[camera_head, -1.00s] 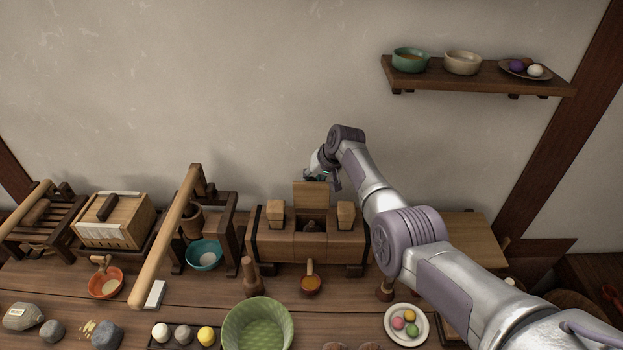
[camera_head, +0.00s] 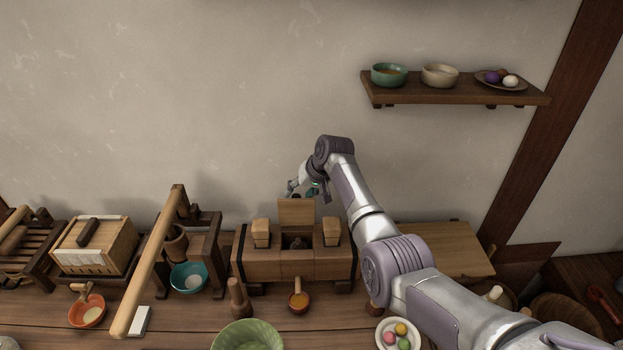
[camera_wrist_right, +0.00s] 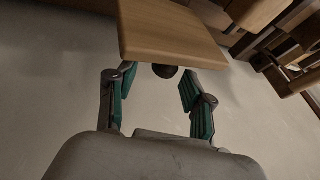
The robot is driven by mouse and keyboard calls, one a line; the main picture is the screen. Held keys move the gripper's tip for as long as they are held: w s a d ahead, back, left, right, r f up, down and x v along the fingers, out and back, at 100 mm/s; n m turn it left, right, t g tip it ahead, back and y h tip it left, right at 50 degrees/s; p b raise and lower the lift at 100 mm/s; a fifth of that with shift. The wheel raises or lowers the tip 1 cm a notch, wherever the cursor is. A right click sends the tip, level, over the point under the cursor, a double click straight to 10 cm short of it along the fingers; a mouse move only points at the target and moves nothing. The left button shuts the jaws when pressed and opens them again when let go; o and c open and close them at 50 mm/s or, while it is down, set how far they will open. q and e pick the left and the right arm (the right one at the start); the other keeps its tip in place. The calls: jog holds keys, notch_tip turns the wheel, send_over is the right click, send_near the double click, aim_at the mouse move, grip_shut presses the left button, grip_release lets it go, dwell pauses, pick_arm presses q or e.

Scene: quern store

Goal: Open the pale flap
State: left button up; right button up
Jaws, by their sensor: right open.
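The pale flap (camera_head: 296,212) stands upright, raised above the middle of a wooden chest (camera_head: 258,264) on the bench. A dark opening with a brown lump (camera_head: 296,242) shows in front of it. My right gripper (camera_head: 308,190) is just above and behind the flap's top edge, partly hidden by its own wrist. In the right wrist view the open fingers (camera_wrist_right: 158,82) point at the flap's board (camera_wrist_right: 170,32), with a dark round knob (camera_wrist_right: 165,71) between them. I cannot tell whether the fingers touch the flap. My left gripper is not in view.
Wooden blocks (camera_head: 261,233) flank the flap on the chest. A long wooden beam (camera_head: 152,262) slants up at the left. A teal bowl (camera_head: 188,277), a green bowl (camera_head: 248,335) and a plate of colored balls (camera_head: 386,340) stand nearby. A wall shelf (camera_head: 455,90) hangs above right.

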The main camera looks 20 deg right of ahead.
jog(key=v, duration=0.9)
jog(key=shift+s+d, duration=0.1)
